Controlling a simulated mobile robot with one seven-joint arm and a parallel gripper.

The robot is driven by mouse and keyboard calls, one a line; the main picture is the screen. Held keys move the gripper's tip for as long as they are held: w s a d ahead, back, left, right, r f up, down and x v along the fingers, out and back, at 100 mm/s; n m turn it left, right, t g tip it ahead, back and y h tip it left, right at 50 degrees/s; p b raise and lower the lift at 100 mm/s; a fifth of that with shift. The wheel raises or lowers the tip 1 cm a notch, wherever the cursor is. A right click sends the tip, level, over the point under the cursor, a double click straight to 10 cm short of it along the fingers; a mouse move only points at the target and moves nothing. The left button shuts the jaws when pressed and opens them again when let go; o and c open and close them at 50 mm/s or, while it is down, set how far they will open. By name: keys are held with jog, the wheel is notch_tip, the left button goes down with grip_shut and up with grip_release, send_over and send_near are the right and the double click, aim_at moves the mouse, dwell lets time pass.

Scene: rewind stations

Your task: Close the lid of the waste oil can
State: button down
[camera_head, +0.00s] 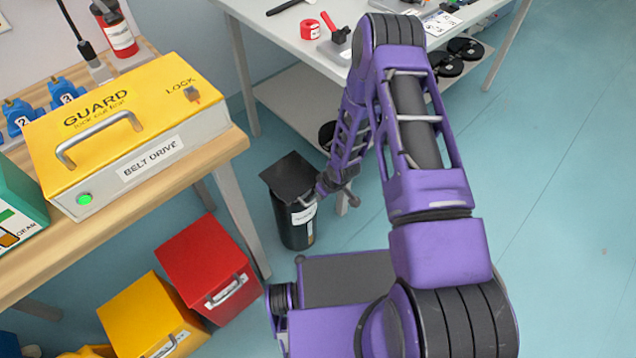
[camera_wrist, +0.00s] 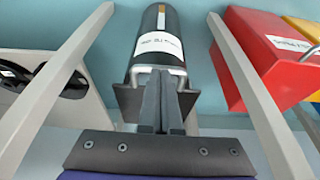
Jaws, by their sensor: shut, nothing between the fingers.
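The waste oil can (camera_head: 297,229) is a black upright cylinder with a white label, standing on the floor between the two tables. Its dark square lid (camera_head: 289,177) lies over the top; I cannot tell whether it is fully down or slightly tilted. In the wrist view the can (camera_wrist: 158,24) is at the top centre, and the lid (camera_wrist: 131,101) shows on both sides of my fingers. My gripper (camera_wrist: 161,98) is shut and empty, its fingers close to the lid and a pale metal handle (camera_wrist: 148,70). Contact is unclear. In the head view the fingertips are mostly hidden.
A wooden bench (camera_head: 222,150) with a yellow guard box (camera_head: 125,110) stands left. Red (camera_head: 208,265) and yellow (camera_head: 150,312) boxes sit below it. A white table (camera_head: 290,28) with a lower shelf is behind. Open floor (camera_head: 570,190) lies right.

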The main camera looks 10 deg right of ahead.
jog(key=shift+s+d+f, duration=0.1)
jog(key=shift+s+f, duration=0.1)
jog(key=shift+f, duration=1.65)
jog(key=shift+r, duration=0.1)
